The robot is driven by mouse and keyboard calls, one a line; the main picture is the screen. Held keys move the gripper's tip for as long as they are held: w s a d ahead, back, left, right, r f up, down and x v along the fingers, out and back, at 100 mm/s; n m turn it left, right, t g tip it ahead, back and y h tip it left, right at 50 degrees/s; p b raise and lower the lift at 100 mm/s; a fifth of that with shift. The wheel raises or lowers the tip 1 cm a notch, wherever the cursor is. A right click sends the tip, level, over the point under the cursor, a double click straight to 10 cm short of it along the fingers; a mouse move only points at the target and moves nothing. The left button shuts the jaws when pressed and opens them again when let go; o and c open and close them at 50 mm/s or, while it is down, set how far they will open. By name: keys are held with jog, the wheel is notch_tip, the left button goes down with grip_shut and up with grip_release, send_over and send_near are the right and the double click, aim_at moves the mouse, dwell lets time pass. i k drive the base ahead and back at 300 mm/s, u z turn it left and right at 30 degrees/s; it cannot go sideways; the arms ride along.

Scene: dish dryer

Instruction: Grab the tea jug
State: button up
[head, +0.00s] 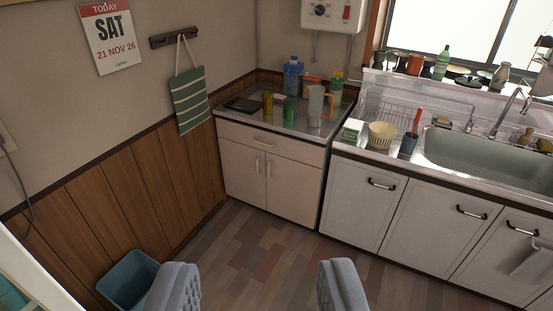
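The tea jug (316,105) looks like the tall, pale, clear pitcher with an orange handle. It stands upright near the right side of the metal-topped corner counter (245,127). My gripper (258,290) is open, with its two grey padded fingers wide apart at the bottom of the head view. Nothing shows between the fingers but floor. The gripper is well short of the counter and the jug, and touches neither.
Green and yellow cups (289,109) stand left of the jug; bottles (293,77) stand behind. A dish rack (389,111) and sink (475,150) lie right. A blue bin (128,279) stands lower left. The floor (255,240) before the cabinets is clear.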

aim_at(316, 94)
jog(key=z, duration=0.05)
jog(key=i, duration=1.45)
jog(key=z, duration=0.25)
jog(key=i, duration=1.25)
jog(key=z, duration=0.1)
